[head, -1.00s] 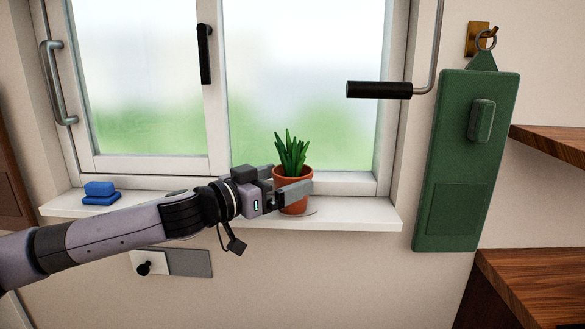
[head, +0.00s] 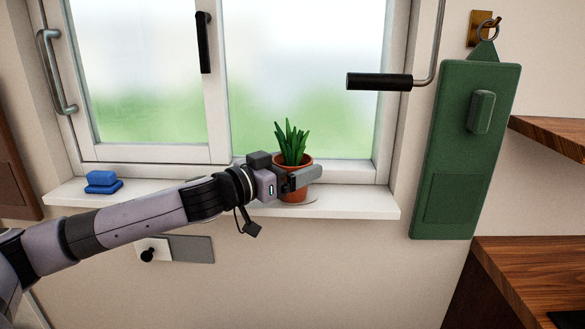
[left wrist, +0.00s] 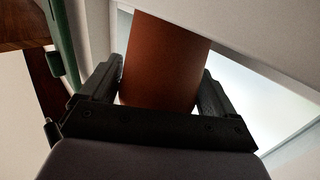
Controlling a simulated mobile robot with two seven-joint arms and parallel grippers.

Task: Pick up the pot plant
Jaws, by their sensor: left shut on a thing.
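The pot plant (head: 293,160) is a terracotta pot with spiky green leaves, upright at the right part of the white windowsill. My right gripper is not in view.
The windowsill (head: 365,202) is clear to the right of the pot. A blue sponge-like block (head: 102,182) lies at its left. A black-gripped crank (head: 380,82) hangs above right. A green board (head: 462,160) hangs on the wall, beside wooden shelves (head: 540,265).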

